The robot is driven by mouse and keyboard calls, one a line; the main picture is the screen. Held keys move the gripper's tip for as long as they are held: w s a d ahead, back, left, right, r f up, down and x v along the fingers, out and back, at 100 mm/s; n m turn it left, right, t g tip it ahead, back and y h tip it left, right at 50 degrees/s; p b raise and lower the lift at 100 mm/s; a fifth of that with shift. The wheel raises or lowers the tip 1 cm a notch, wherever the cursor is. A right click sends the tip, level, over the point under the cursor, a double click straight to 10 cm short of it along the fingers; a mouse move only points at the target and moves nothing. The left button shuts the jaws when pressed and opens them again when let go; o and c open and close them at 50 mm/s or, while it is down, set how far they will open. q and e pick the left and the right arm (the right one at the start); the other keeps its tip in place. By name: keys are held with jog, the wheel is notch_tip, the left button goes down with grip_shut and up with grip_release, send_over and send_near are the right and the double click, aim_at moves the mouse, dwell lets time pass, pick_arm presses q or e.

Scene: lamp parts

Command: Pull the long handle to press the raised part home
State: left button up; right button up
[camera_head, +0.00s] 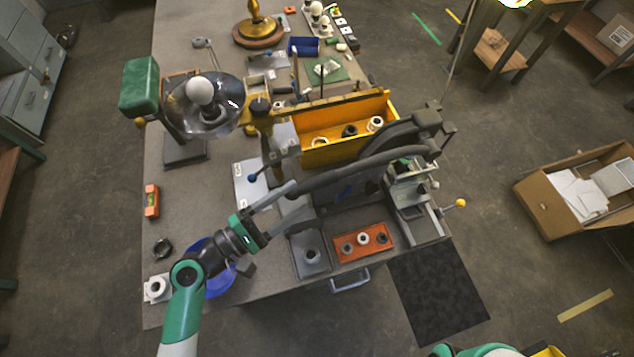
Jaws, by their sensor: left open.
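A long dark curved bar (350,172), which looks like the long handle, runs from near my left gripper up to a dark press-like fixture (412,130) on the right. My left gripper (298,198) is open and empty, its fingers pointing at the bar's left end; I cannot tell whether they touch it. A grey fixture (408,192) at the bench's right edge carries a short rod with a yellow ball (460,203). Which piece is the raised part I cannot tell. Only a bit of my right arm shows at the bottom edge; its gripper is out of view.
A yellow bin (318,157) with round parts stands behind the bar. A blue dish (222,284) is beneath my left arm.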

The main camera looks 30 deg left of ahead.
aim_at(307, 190)
pick_arm(q)
jog(key=x, duration=0.7)
grip_shut()
jog(key=shift+r, duration=0.1)
dwell(1.1)
